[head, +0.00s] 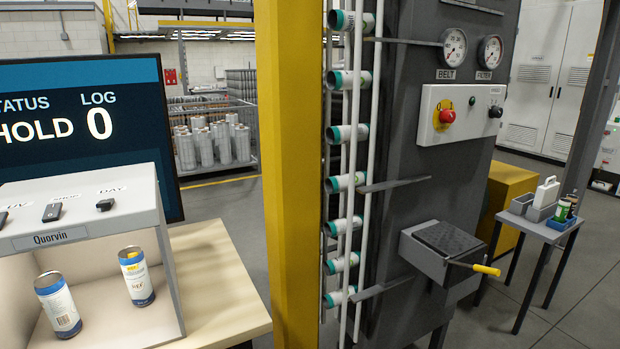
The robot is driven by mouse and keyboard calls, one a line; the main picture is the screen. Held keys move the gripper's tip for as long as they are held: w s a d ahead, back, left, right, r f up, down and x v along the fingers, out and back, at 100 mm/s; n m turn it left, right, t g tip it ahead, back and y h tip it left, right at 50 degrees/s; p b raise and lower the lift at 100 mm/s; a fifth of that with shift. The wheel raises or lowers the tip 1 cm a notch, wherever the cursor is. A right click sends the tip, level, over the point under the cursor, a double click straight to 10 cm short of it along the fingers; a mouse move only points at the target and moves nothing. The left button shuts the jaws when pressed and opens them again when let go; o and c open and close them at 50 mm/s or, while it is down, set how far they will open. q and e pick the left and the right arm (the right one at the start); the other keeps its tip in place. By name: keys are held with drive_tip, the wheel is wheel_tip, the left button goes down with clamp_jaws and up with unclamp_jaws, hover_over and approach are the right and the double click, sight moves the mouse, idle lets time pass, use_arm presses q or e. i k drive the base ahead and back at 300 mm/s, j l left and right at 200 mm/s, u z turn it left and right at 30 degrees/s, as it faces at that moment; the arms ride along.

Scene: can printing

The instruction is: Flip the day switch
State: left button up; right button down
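The day switch (105,205) is a small black switch on the sloped top of a light grey box at the left. The label "DAY" stands just behind it. Another black switch (52,212) sits to its left, and part of a third (3,220) shows at the picture's left edge. The box front carries the name "Quorvin" (50,239). Two blue and white cans, a left one (58,303) and a right one (136,276), stand in the box's open lit bay. Neither gripper is in view.
A screen (85,125) behind the box reads "HOLD" and "LOG 0". A yellow post (288,180) and a can chute (347,155) stand right of the wooden table (215,270). A grey machine (430,150) has gauges, a red button and a yellow-handled lever.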

sight(106, 203)
drive_tip(key=i+l, duration=0.2)
drive_tip(key=i, duration=0.15)
drive_tip(key=i+l, duration=0.2)
drive_tip(key=i, duration=0.2)
drive_tip(key=i+l, duration=0.2)
drive_tip(key=i, duration=0.15)
drive_tip(key=u, duration=1.1)
